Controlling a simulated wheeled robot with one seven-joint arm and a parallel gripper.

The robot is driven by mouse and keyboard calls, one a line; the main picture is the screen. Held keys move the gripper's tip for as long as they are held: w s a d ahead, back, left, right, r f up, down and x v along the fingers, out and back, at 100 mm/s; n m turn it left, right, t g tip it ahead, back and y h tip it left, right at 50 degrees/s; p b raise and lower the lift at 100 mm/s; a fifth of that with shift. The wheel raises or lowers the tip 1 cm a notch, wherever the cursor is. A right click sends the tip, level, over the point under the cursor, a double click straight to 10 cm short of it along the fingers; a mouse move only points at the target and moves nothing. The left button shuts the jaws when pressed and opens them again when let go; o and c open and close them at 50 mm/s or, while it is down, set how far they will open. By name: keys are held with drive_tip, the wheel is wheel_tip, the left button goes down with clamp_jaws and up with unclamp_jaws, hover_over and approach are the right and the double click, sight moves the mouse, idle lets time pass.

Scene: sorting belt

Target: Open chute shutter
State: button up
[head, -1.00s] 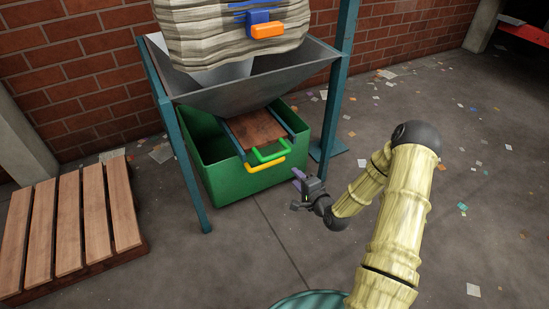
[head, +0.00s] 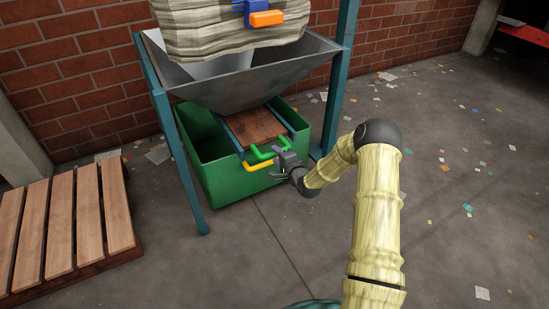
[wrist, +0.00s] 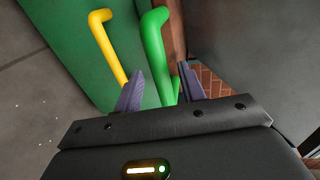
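The chute shutter (head: 255,128) is a brown plate between two blue rails under the grey hopper (head: 255,75). A green handle (head: 262,152) is at its front end, and it stands large in the wrist view (wrist: 155,50). My gripper (head: 280,160) is at the right end of this handle. In the wrist view my open gripper (wrist: 160,85) has one purple finger on each side of the green handle. I cannot tell whether either finger touches it. Part of the handle is hidden by my gripper in the head view.
A yellow handle (wrist: 105,45) is just left of the green one, by the green bin (head: 240,188) below the hopper. Blue legs (head: 182,160) flank the bin. A wooden pallet (head: 65,225) lies at left. The floor at right is open, with scattered scraps.

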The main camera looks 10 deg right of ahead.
drive_tip(key=shift+b+x, duration=0.35)
drive_tip(key=shift+x, duration=1.1)
drive_tip(key=shift+a, duration=0.1)
